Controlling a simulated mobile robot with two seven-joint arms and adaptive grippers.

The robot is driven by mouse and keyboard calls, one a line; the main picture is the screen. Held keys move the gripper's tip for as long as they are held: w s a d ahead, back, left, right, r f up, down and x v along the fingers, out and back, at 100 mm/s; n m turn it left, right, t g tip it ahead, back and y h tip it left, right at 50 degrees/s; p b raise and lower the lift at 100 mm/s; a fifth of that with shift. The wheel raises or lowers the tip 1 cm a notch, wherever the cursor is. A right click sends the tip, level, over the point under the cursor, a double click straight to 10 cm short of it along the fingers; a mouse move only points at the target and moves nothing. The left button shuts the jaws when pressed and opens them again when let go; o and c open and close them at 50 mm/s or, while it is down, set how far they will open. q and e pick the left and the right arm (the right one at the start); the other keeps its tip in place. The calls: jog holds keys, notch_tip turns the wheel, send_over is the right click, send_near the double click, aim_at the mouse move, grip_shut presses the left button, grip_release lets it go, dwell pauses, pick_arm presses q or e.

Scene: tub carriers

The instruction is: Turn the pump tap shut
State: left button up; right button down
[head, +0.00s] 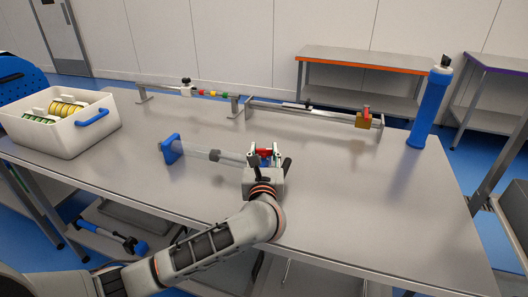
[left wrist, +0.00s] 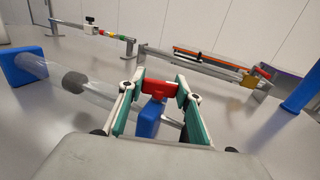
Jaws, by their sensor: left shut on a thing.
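The pump is a clear tube (head: 196,153) lying on the table, with a blue end piece (head: 171,149) at its left and a dark grey plug (left wrist: 75,82) inside it. The red tap (left wrist: 160,87) sits above a blue block (left wrist: 149,118) toward the tube's right end. My left gripper (head: 264,154) is over that end, its green-padded fingers shut on the red tap from both sides. In the left wrist view the tap's bar lies across between the fingertips. The gripper hides part of the pump's right end in the head view. My right gripper is not in view.
A white tub (head: 62,137) with blue handle and yellow and green items stands at the left. Two metal rails with sliders (head: 305,107) run along the back. A blue cylinder (head: 428,110) stands upright at the right. The table's front right is clear.

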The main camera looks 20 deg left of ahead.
pick_arm(q)
jog(key=m+h, duration=0.2)
jog(key=h, duration=0.1)
jog(key=shift+a+t+b, duration=0.15)
jog(key=shift+t+b, duration=0.15)
jog(key=shift+b, duration=0.1)
jog(key=m+h, duration=0.1)
jog(key=h, duration=0.1)
jog(key=shift+m+h, duration=0.3)
jog(key=o, duration=1.2)
jog(key=shift+c, duration=0.2)
